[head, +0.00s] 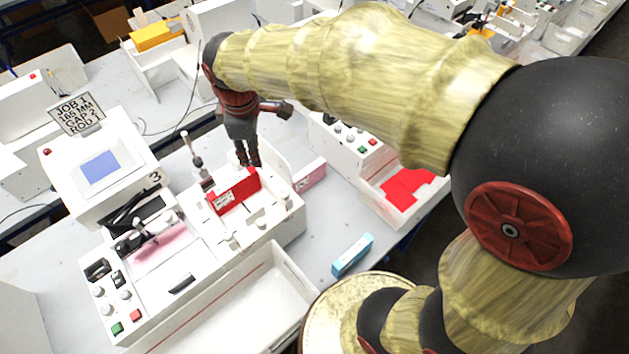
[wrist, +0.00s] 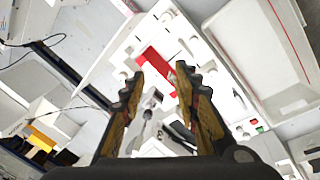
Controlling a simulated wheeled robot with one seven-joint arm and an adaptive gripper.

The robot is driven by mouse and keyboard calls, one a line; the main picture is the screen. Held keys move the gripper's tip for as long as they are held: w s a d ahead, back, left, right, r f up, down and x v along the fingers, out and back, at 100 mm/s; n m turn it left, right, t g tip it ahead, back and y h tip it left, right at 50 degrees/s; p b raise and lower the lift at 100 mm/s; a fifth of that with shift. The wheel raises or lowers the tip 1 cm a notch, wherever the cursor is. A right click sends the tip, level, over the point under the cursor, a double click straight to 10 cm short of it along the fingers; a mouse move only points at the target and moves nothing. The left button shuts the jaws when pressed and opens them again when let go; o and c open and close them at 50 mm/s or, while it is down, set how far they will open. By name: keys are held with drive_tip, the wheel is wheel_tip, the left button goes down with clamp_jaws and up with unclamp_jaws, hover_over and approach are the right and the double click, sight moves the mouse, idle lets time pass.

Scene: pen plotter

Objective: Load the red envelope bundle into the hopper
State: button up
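A red envelope bundle (head: 243,196) with a white label stands upright on the white machine's bed (head: 215,240), between white posts. I cannot tell which slot is the hopper. In the wrist view the red bundle (wrist: 155,62) lies beyond the fingertips. My gripper (head: 249,163) points down just above and behind the bundle's top edge. Its two fingers (wrist: 155,82) are apart with nothing between them. I cannot tell whether a fingertip touches the bundle.
A white bin (head: 375,206) with red sheets (head: 407,186) stands right of the machine. A pink labelled piece (head: 310,176) sits at the machine's right side. A blue box (head: 352,255) lies on the grey table. A sign reading JOB 1 (head: 77,113) stands on the screen unit (head: 125,192).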

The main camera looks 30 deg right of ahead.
drive_tip(key=s+d+r+m+t, duration=0.1)
drive_tip(key=s+d+r+m, duration=0.1)
drive_tip(key=s+m, duration=0.4)
drive_tip(key=s+d+r+m+t, duration=0.2)
drive_tip(key=s+m, duration=0.4)
drive_tip(key=s, duration=0.6)
drive_tip(key=shift+s+d+r, duration=0.35)
drive_tip(key=shift+d+r, duration=0.3)
drive_tip(key=shift+d, duration=0.35)
